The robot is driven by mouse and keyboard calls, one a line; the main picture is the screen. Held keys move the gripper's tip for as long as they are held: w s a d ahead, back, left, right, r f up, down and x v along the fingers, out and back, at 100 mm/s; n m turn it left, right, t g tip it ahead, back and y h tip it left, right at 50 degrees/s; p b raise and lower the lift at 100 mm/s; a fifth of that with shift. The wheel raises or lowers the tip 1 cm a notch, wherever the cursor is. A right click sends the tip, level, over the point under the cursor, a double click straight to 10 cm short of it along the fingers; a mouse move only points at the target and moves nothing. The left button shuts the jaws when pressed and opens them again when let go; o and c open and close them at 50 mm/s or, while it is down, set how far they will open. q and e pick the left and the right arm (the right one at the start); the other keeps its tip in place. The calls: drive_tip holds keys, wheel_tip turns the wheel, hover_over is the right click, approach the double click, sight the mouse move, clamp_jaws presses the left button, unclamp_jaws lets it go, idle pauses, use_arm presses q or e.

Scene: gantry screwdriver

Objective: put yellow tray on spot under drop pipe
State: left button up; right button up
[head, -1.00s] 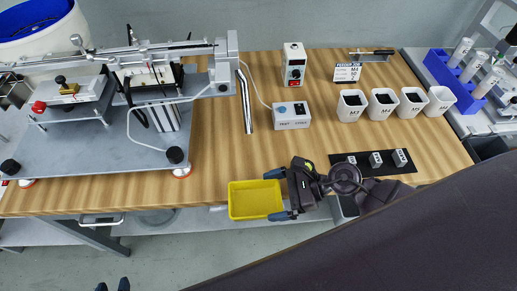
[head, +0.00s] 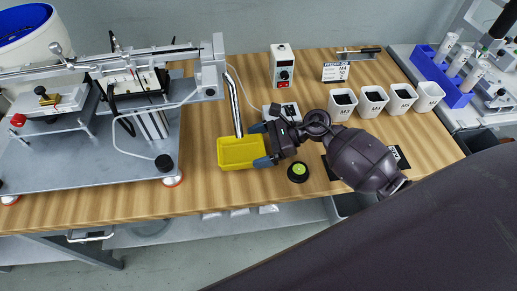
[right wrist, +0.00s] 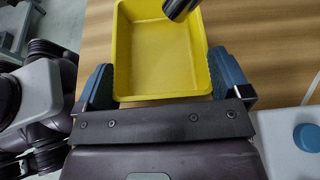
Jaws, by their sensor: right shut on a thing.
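The yellow tray (head: 241,164) is upright near the front half of the wooden table in the head view. My right gripper (head: 262,147) is shut on its right side. In the right wrist view the tray (right wrist: 160,60) is empty, with the gripper's blue fingers (right wrist: 160,90) at both sides of its near end. The steel drop pipe (head: 234,108) slants down to the tray's far edge. Its dark lower end (right wrist: 180,8) shows over the tray's far part in the wrist view. I cannot tell whether the tray touches the table. My left gripper is out of view.
The feeder's grey base plate (head: 70,180) stands left of the tray. Several white cups (head: 373,100) stand at the right. Bare table lies in front.

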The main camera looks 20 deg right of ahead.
drive_tip(key=shift+s+f, duration=0.2)
drive_tip(key=shift+f, duration=0.55)
drive_tip(key=shift+f, duration=0.15)
drive_tip(key=o, duration=0.6)
drive_tip(key=shift+c, duration=0.2)
